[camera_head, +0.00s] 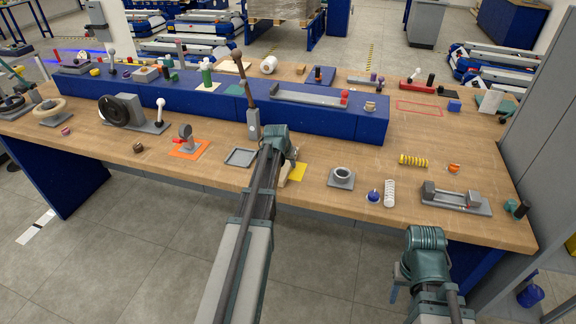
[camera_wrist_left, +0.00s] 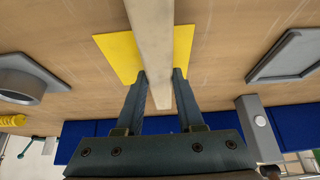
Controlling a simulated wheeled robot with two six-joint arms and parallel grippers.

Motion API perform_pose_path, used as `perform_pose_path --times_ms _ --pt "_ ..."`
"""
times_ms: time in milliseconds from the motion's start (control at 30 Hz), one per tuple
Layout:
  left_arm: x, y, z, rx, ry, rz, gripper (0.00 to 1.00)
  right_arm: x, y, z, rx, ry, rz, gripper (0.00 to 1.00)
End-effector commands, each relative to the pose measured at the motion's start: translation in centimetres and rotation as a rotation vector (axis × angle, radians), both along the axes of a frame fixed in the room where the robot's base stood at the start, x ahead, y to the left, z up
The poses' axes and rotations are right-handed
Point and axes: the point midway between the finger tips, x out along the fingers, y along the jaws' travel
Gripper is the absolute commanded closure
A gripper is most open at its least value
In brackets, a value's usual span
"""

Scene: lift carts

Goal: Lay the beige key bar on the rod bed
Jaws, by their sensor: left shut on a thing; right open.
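The beige key bar (camera_wrist_left: 152,35) runs between the two fingers of my left gripper (camera_wrist_left: 161,78) in the left wrist view, and the gripper is shut on it. In the head view the bar (camera_head: 289,176) shows partly below my left gripper (camera_head: 287,158), over the yellow mat (camera_head: 298,172). I cannot tell whether it touches the mat. A grey bed with raised end blocks (camera_head: 455,198), which looks like the rod bed, lies empty at the table's front right. My right gripper (camera_head: 427,240) is in front of the table edge, open, with no object seen in it.
A grey ring fixture (camera_head: 341,177), a white spring (camera_head: 389,192) and a blue knob (camera_head: 373,196) stand between the mat and the bed. A green-ended peg (camera_head: 517,208) is beside the bed. A grey lever post (camera_head: 252,120) stands behind my left arm. A blue raised shelf (camera_head: 310,119) runs behind.

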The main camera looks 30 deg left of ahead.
Motion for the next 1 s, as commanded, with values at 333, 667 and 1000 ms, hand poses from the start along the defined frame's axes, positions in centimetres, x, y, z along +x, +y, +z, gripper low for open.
perform_pose_path --times_ms 333,667,1000 --pt "0.0 0.0 1.6 0.0 0.0 0.0 1.0 0.0 0.0 1.6 0.0 0.0 0.0 0.5" --pt "-2.1 -1.9 3.9 0.0 0.0 -0.001 1.0 0.0 0.0 3.9 0.0 0.0 0.0 0.5" --pt "-8.1 -7.8 4.6 0.0 -0.001 -0.002 1.0 0.0 0.0 4.6 0.0 0.0 0.0 0.5"
